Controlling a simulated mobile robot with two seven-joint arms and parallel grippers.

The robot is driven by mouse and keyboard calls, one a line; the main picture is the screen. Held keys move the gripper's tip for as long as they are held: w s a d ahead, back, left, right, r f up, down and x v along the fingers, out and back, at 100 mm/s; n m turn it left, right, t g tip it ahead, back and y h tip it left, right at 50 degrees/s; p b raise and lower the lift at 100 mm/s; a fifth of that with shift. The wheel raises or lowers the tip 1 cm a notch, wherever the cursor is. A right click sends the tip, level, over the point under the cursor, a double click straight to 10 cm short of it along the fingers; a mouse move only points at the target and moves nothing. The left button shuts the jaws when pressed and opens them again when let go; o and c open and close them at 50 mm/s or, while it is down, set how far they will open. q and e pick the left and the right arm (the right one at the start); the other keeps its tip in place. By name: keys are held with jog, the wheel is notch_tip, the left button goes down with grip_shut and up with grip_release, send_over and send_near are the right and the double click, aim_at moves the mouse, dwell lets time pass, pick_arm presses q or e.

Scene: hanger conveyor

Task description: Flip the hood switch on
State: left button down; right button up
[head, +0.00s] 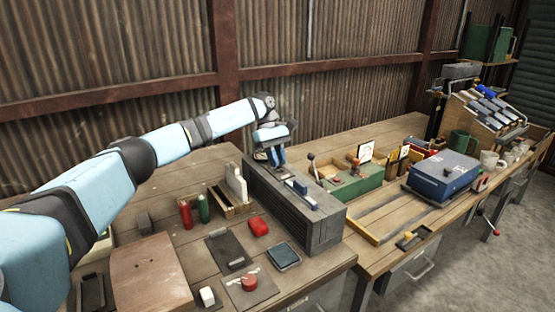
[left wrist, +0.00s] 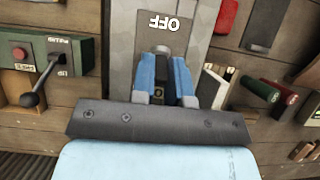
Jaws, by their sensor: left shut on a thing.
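The long grey metal box (head: 315,224) stands on the workbench, with a flat grey switch plate on its top. In the left wrist view the plate (left wrist: 163,24) carries the word OFF, upside down in the picture. My left gripper (head: 276,162) points down at the far end of the box top. In the left wrist view its blue fingers (left wrist: 163,72) are shut on the switch lever, a small grey piece just below the OFF label. The fingers hide most of the lever, so I cannot tell its tilt. My right gripper is not in view.
A green control box (head: 352,186) with levers stands right of the grey box. A blue case (head: 440,172) sits further right. Red and green cylinders (head: 203,208) and a wooden tray stand left of the grey box. A corrugated wall (head: 120,130) rises behind.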

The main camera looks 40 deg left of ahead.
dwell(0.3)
pick_arm(q)
jog(key=c, duration=1.1)
grip_release()
jog(key=shift+r, duration=0.1)
jog(key=v, duration=1.3)
jog(key=shift+a+r, duration=0.2)
jog(key=shift+r, duration=0.05)
